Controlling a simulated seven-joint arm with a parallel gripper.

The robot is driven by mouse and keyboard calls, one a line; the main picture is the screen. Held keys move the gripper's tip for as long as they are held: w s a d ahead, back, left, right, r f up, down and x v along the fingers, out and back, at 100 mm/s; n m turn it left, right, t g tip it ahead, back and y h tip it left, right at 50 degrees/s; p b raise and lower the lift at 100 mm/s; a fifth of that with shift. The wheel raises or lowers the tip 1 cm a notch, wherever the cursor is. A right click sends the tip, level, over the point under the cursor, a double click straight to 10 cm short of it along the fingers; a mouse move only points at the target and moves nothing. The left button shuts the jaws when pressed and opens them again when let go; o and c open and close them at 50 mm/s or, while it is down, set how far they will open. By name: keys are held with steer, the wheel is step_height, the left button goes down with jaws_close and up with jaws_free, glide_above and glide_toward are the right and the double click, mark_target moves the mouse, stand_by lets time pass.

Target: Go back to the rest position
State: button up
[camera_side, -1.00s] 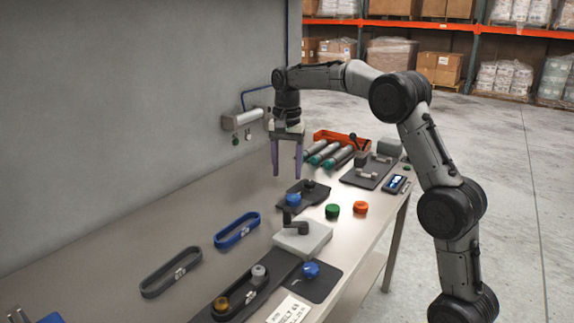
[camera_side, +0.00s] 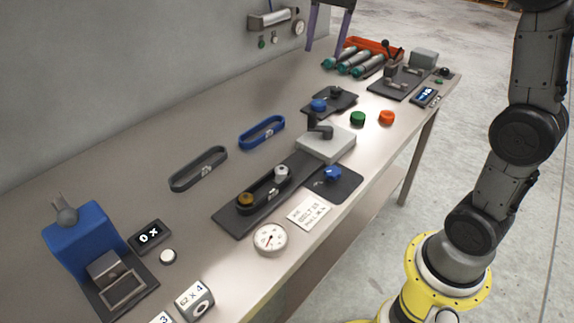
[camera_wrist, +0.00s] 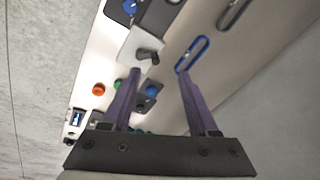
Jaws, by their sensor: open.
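My gripper (camera_side: 327,48) is at the top edge of the side view, with its two purple fingers hanging down, apart and empty. Its upper part is cut off by the frame. It is over the far part of the bench (camera_side: 100,205), at the left of the green-ended rollers (camera_side: 352,64). In the wrist view my gripper (camera_wrist: 160,72) shows its fingers spread with nothing between them.
A blue belt (camera_side: 262,133) and a dark belt (camera_side: 198,169) lie on the bench. A grey block with a lever (camera_side: 328,146), green knob (camera_side: 357,118) and orange knob (camera_side: 387,117) stand nearby. A gauge unit (camera_side: 272,20) is on the wall.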

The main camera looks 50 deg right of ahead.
steer(key=s+a+r+n+t, duration=0.1)
steer(key=s+a+n+t, duration=0.3)
steer(key=s, duration=0.6)
steer(key=s+a+f+n, duration=0.3)
steer(key=s+f+n, duration=0.5)
steer(key=s+f, duration=0.4)
steer(key=shift+s+a+g, duration=0.3)
stand_by(0.8)
